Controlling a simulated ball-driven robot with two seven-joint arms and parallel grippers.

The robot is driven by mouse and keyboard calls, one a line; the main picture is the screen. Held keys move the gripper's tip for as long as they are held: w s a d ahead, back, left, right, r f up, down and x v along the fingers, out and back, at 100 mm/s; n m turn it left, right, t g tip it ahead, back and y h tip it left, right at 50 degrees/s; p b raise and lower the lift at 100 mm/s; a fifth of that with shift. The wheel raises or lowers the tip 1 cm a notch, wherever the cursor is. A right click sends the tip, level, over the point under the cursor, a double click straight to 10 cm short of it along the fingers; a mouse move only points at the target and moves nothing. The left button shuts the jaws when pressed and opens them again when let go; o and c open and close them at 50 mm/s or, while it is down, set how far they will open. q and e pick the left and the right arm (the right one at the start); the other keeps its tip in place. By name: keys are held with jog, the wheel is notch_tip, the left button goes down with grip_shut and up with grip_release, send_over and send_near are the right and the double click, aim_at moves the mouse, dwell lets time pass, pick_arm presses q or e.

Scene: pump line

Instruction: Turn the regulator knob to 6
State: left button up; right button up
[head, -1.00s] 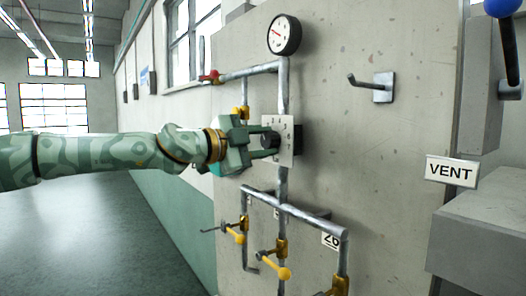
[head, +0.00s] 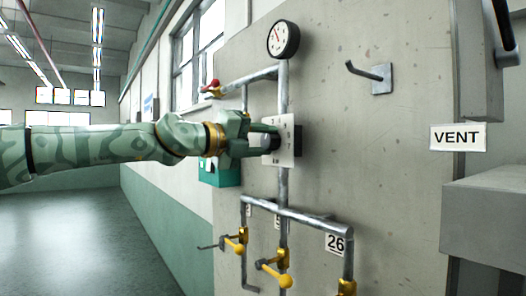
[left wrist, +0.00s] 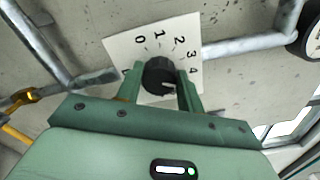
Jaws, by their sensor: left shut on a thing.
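The regulator knob (left wrist: 158,75) is black and round, with a small white mark on its lower right side in the left wrist view. It sits on a pale square dial plate (left wrist: 120,50) with printed numbers; 0, 1, 2, 3 and 4 can be read there. The fingers and wrist partly hide the rest of the scale. The plate also shows in the head view (head: 286,158). My left gripper (head: 268,141) is shut on the knob, one finger on each side; it shows in the left wrist view (left wrist: 160,92). My right gripper is not in view.
A round gauge (head: 283,39) tops the vertical pipe. A red-handled valve (head: 211,87) is upper left. Yellow-handled valves (head: 274,274) hang from the lower pipe (head: 290,217). A hook (head: 380,78) and a VENT sign (head: 458,137) are to the right.

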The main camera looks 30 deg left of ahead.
pick_arm(q)
jog(key=m+b, duration=0.1)
jog(key=m, duration=0.1)
jog(key=m+b, duration=0.1)
jog(key=m, duration=0.1)
jog(key=shift+f+m, duration=0.2)
jog(key=shift+m, duration=0.1)
jog(key=shift+d+m+b, duration=0.1)
jog(key=shift+m+b, duration=0.8)
jog(key=shift+m, duration=1.6)
jog(key=o, duration=1)
jog(key=shift+r, duration=0.15)
jog(key=shift+s, duration=0.1)
jog(key=shift+s, duration=0.2)
jog(key=b+v, duration=0.2)
jog(key=v, duration=1.4)
jog(key=shift+b, duration=0.4)
